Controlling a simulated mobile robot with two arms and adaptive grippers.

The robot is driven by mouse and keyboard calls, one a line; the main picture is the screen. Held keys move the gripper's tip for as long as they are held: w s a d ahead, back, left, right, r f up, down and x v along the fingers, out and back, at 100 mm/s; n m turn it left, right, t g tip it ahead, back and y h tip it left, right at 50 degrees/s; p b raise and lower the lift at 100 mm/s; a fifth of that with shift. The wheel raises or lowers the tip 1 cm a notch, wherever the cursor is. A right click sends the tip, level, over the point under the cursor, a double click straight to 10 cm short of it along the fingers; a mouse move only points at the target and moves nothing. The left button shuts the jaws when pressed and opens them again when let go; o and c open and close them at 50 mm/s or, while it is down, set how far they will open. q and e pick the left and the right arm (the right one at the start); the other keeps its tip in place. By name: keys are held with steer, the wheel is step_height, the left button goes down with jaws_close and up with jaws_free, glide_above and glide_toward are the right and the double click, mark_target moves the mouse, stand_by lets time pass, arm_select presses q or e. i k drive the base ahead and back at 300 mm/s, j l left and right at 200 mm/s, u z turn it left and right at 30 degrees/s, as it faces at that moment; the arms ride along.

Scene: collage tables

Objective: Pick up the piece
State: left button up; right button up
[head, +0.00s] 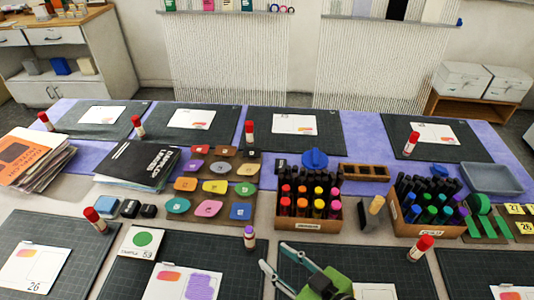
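Several coloured flat pieces lie in rows on a brown board (244,188) in the middle of the table, among them a teal piece (177,205), a pink piece (208,208) and a blue piece (241,211). I cannot tell which one is the task's piece. My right gripper (272,254) is at the bottom centre, over the front dark mats, with its two fingers apart and nothing seen between them. It is nearer to me than the board. My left gripper is out of view.
Boxes of bottles (308,235) and of markers (410,228) stand right of the board. Magazines (33,160) lie at left. Cards lie on dark mats.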

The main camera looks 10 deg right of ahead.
mark_target(243, 189)
steer(key=k, duration=1)
